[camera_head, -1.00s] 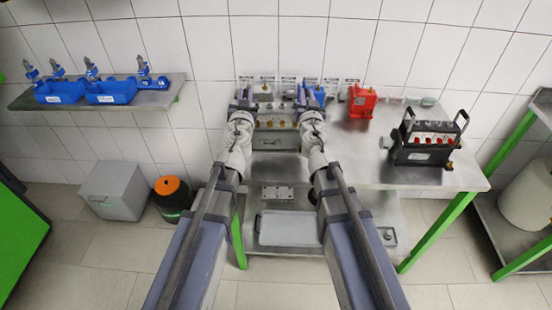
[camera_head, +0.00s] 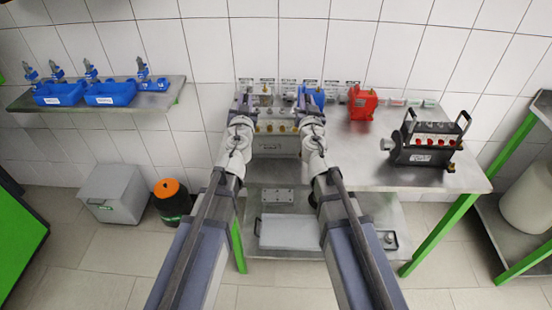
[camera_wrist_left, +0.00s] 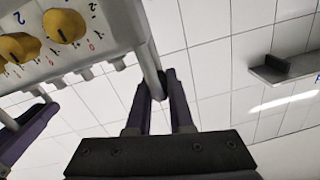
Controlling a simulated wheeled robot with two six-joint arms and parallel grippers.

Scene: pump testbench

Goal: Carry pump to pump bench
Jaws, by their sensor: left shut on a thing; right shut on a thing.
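The pump (camera_head: 277,145) is a grey box with a row of yellow knobs, between my two arms in the head view, in front of the bench's left end. In the left wrist view the pump's knobbed panel (camera_wrist_left: 75,60) fills the upper left. My left gripper (camera_head: 241,104) is shut on the pump's left side handle, a grey bar seen between the fingers in the left wrist view (camera_wrist_left: 158,88). My right gripper (camera_head: 311,107) is shut at the pump's right side; its fingertips are small in view. The steel bench (camera_head: 365,165) stands ahead; I cannot tell whether the pump touches it.
A black-framed device with red knobs (camera_head: 424,143) sits on the bench's right. A red container (camera_head: 362,102) and a blue one (camera_head: 315,97) stand behind. Clear bench top lies between the pump and the black device. A tray (camera_head: 287,231) lies on the lower shelf.

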